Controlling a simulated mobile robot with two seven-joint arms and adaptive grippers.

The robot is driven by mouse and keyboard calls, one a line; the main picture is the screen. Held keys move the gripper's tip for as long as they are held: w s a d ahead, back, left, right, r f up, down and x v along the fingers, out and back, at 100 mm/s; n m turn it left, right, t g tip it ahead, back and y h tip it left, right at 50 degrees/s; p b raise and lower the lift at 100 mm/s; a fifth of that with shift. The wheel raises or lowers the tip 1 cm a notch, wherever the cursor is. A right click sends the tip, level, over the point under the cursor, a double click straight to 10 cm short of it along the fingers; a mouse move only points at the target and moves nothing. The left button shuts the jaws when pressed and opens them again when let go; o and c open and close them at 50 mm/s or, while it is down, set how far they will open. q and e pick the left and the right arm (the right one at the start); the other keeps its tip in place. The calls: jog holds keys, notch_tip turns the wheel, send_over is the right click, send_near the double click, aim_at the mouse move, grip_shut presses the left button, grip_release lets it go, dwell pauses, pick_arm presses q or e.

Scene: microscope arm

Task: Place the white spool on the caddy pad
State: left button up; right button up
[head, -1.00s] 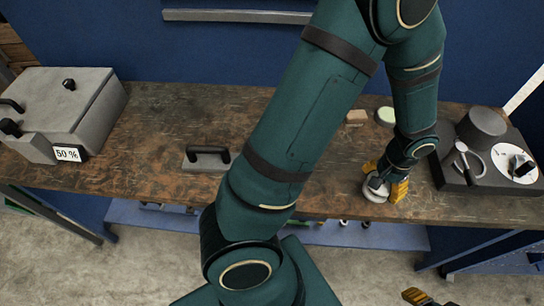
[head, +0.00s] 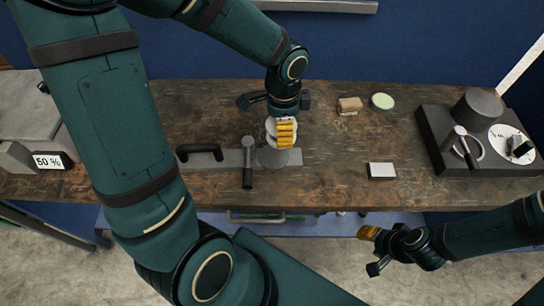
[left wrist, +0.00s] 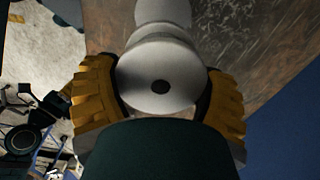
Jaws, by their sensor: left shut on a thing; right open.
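My left gripper (head: 283,122) is shut on the white spool (head: 276,126), its yellow fingers around it. The caddy (head: 228,160) is a grey bar with a black handle. My right gripper (head: 372,251) is open and empty in front of the bench.
A dark lever (head: 248,166) stands beside the pad. A white-topped block (head: 381,170), a tan block (head: 349,105) and a pale green disc (head: 382,101) lie to the right. A dark instrument base (head: 437,140) is far right; a grey box marked 50 % (head: 48,160) is left.

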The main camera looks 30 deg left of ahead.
pick_arm(q)
jog(key=shift+s+a+r+m, duration=0.5)
jog(key=shift+r+m, duration=0.15)
jog(key=shift+m, duration=0.35)
jog(key=shift+s, duration=0.15)
jog(key=b, duration=0.3)
send_over(275, 156)
jog(key=shift+m, duration=0.3)
notch_tip(275, 156, down, 7)
jog(key=shift+f, duration=1.35)
jog(key=shift+b, duration=0.3)
jog(key=shift+f, duration=0.2)
jog(key=o, duration=1.1)
jog(key=shift+r, duration=0.2)
